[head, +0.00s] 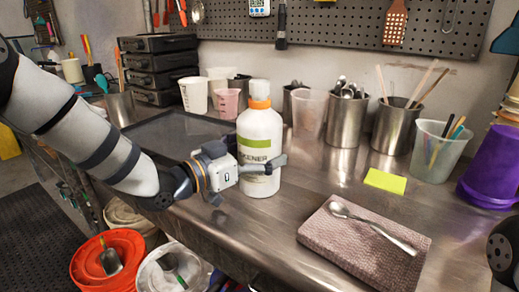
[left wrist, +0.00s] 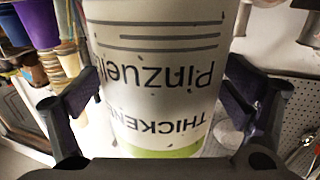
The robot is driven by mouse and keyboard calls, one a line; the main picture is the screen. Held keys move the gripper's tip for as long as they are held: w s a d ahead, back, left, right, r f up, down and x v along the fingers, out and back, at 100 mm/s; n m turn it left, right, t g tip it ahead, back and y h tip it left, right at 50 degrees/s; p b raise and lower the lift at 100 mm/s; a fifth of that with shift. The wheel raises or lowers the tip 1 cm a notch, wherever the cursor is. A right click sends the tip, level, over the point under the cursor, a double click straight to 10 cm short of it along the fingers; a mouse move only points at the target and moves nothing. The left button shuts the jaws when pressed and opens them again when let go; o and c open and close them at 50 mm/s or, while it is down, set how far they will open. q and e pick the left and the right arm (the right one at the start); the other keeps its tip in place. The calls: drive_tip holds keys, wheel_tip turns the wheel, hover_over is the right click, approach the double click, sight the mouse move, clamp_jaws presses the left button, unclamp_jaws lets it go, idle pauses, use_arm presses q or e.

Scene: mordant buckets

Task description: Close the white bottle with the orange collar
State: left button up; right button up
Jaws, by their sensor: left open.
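The white bottle (head: 259,130) stands upright on the steel bench, with a green label band. An orange collar (head: 260,104) rings its neck, and a white cap (head: 260,89) shows above the collar. I cannot tell whether the cap is fully seated. My left gripper (head: 262,166) is at the bottle's lower half, with a finger across its front. In the left wrist view the bottle (left wrist: 155,60) fills the space between the open fingers of my left gripper (left wrist: 160,92). Its label lettering appears upside down there. My right gripper is not in view.
A dark tray (head: 180,132) lies behind and left of the bottle. Cups and steel buckets (head: 345,119) with utensils stand along the back. A folded cloth (head: 330,240) with a spoon (head: 375,226) lies at front right. Bare bench is between bottle and cloth.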

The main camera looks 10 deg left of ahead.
use_arm(q)
drive_tip(key=p+v, duration=0.1)
drive_tip(key=v, duration=1.1)
drive_tip(key=shift+r+p, duration=0.1)
drive_tip(key=shift+p, duration=0.2)
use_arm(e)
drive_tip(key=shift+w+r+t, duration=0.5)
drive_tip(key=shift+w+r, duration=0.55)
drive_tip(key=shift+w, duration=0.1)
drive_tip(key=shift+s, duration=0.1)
